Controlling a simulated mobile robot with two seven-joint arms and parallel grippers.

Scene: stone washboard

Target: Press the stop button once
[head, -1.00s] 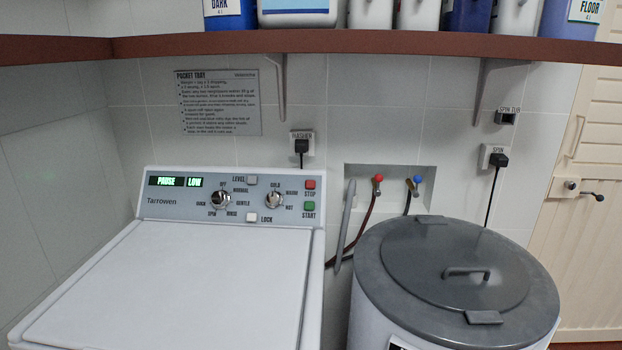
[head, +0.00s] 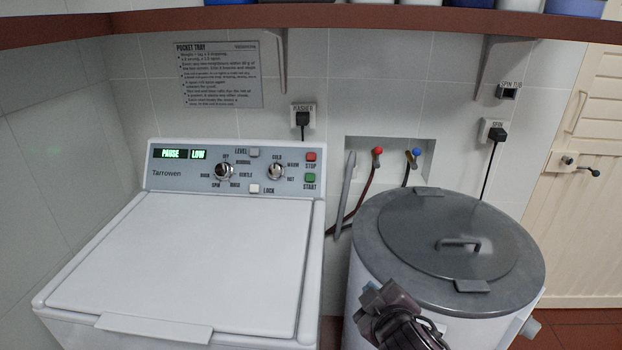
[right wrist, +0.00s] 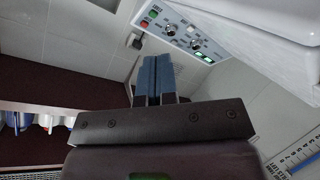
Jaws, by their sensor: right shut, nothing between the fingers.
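The red stop button (head: 311,157) sits at the top right of the washer's control panel (head: 170,183), just above the green start button (head: 310,178). In the right wrist view the red stop button (right wrist: 145,22) shows near the top, past my fingers. The panel's display (head: 180,154) reads PAUSE and LOW. My right gripper (head: 370,292) is at the bottom of the head view, in front of the grey-lidded tub, well short of the panel. In the right wrist view its blue fingers (right wrist: 155,78) are together and empty. My left gripper is not in view.
The washer's white lid (head: 180,265) is closed. The spin tub's grey lid (head: 450,235) stands to the right. A brown shelf (head: 330,17) with containers runs overhead. Red and blue taps (head: 378,152) and wall plugs are behind. Space above the washer lid is clear.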

